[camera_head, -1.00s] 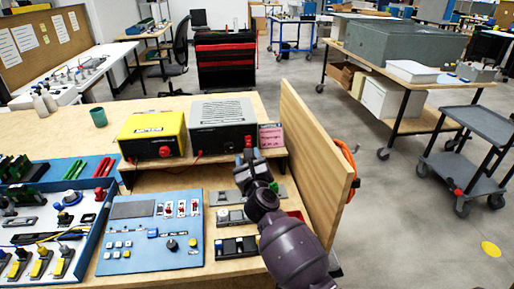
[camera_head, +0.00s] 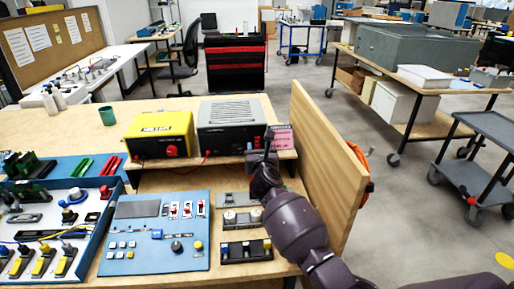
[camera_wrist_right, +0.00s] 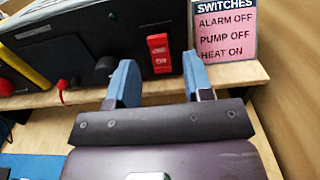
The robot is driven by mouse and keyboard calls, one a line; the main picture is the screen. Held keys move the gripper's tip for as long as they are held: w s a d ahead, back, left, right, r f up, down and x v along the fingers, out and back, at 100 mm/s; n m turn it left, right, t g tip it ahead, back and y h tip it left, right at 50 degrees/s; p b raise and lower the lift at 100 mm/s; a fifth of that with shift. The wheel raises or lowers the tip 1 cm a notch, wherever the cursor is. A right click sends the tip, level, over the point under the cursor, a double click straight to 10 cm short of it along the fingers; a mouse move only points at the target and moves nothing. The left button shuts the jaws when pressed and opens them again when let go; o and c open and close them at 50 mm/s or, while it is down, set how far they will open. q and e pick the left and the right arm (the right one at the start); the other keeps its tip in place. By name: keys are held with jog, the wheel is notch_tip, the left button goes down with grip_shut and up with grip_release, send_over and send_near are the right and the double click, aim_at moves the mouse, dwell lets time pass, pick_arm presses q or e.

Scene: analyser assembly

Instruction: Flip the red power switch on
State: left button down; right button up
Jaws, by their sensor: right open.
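The red power switch (camera_wrist_right: 159,54) is a rocker on the black front panel of the grey-topped box, seen in the right wrist view. The box (camera_head: 229,112) stands on the wooden shelf in the head view, where my right gripper partly covers the right of its front. My right gripper (camera_wrist_right: 160,78) is open and empty. Its two blue-grey fingertips point at the panel, one on each side of the switch and lower in the picture. I see no clear contact with the switch. My left gripper is not in view.
A pink switches sign (camera_wrist_right: 226,32) stands right of the box. A black knob (camera_wrist_right: 105,69) is left of the switch. A yellow box (camera_head: 160,134) shares the shelf. A wooden side panel (camera_head: 325,150) borders the right. A blue panel (camera_head: 150,260) with red toggles lies in front.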

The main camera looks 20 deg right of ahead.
aim_at(257, 143)
jog(key=shift+x, duration=0.8)
jog(key=shift+w+d, duration=0.1)
jog(key=shift+w, duration=0.15)
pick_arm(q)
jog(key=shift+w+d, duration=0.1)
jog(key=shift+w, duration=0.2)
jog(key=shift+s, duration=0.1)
pick_arm(e)
jog(key=shift+c, duration=0.3)
